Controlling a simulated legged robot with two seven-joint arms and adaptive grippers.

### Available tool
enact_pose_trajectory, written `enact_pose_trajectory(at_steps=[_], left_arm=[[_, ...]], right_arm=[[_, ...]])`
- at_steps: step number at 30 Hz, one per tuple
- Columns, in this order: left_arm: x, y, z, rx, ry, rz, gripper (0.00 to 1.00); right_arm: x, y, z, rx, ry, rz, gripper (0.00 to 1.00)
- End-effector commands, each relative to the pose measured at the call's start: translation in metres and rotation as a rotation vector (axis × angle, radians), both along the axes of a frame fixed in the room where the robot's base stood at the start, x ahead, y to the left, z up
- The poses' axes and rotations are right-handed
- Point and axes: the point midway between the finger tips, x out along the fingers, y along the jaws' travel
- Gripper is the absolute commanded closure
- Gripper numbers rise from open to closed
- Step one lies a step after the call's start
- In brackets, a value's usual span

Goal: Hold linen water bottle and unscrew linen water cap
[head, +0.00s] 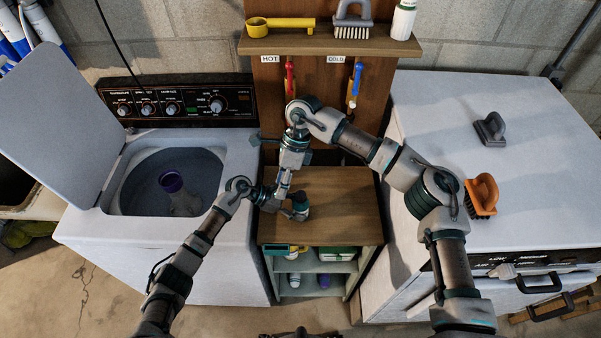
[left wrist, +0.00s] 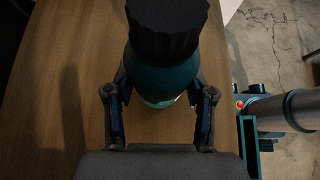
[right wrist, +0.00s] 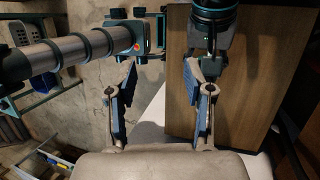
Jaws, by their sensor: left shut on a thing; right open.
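The linen water bottle (left wrist: 163,72) is teal and stands upright on the wooden cabinet top. Its ribbed black cap (left wrist: 167,28) is on it in the left wrist view. My left gripper (left wrist: 160,88) is shut around the bottle below the cap, one finger on each side. In the head view the bottle (head: 301,206) is small, dark and partly covered by my left gripper. My right gripper (right wrist: 160,68) is open and empty, pointing down above the cabinet's left side, close to my left wrist. Its fingertips are hard to make out in the head view.
The cabinet top (head: 345,205) is otherwise clear. An open washer (head: 200,150) with a purple-topped agitator (head: 172,182) stands left. A white machine (head: 500,115) at right carries a grey brush (head: 490,128) and an orange brush (head: 483,195). A shelf (head: 330,44) and two taps are behind.

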Motion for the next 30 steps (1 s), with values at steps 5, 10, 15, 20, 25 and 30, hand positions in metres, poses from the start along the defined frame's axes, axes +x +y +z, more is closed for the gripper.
enact_pose_trajectory(at_steps=[5, 10, 15, 20, 25, 30], left_arm=[[-0.001, 0.001, -0.005, 0.007, 0.004, 0.0, 1.0], [-0.001, 0.001, -0.004, 0.007, 0.004, 0.0, 1.0], [-0.001, 0.001, -0.004, 0.007, 0.004, 0.0, 1.0], [-0.001, 0.001, -0.004, 0.007, 0.004, 0.0, 1.0], [-0.001, 0.001, -0.004, 0.006, 0.004, 0.0, 1.0], [-0.001, 0.001, -0.004, 0.006, 0.004, 0.0, 1.0]], right_arm=[[0.035, -0.037, -0.012, -0.21, -0.233, 0.026, 0.48], [0.044, -0.047, -0.021, -0.28, -0.289, 0.002, 0.48], [0.044, -0.048, -0.039, -0.282, -0.288, 0.0, 0.48], [0.044, -0.048, -0.063, -0.281, -0.286, 0.0, 0.48], [0.043, -0.047, -0.089, -0.28, -0.286, 0.0, 0.48], [0.044, -0.047, -0.107, -0.28, -0.289, 0.0, 0.55]])
